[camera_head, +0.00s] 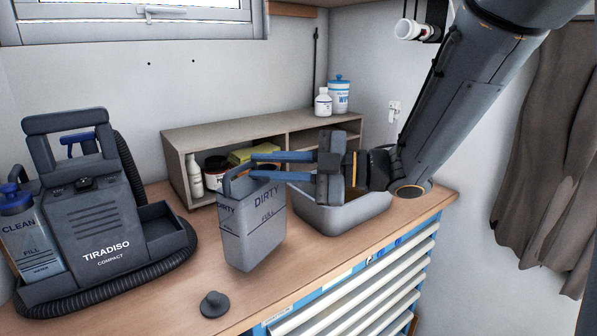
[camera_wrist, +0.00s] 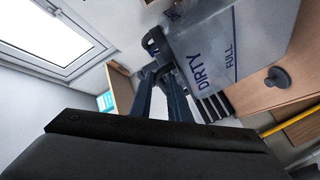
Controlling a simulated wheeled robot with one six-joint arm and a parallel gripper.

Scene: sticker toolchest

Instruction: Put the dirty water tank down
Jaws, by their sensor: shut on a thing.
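The dirty water tank (camera_head: 252,232) is a grey, upright container marked "DIRTY" and "FULL", with a dark handle at its top. In the head view it is over the wooden worktop between the carpet cleaner and the grey basin; I cannot tell whether its base touches the wood. My gripper (camera_head: 262,166) reaches in from the right, its blue-grey fingers shut on the tank's handle. In the wrist view the tank (camera_wrist: 235,42) appears turned sideways beyond my fingers (camera_wrist: 165,72). The tank's far side is hidden.
The Tiradiso cleaner (camera_head: 95,215) with its clean tank (camera_head: 32,245) stands at left. A dark stopper (camera_head: 214,304) lies near the front edge. A grey basin (camera_head: 345,218) is right of the tank. A shelf (camera_head: 178,165) with bottles stands behind. Bare worktop (camera_head: 160,290) shows at front left.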

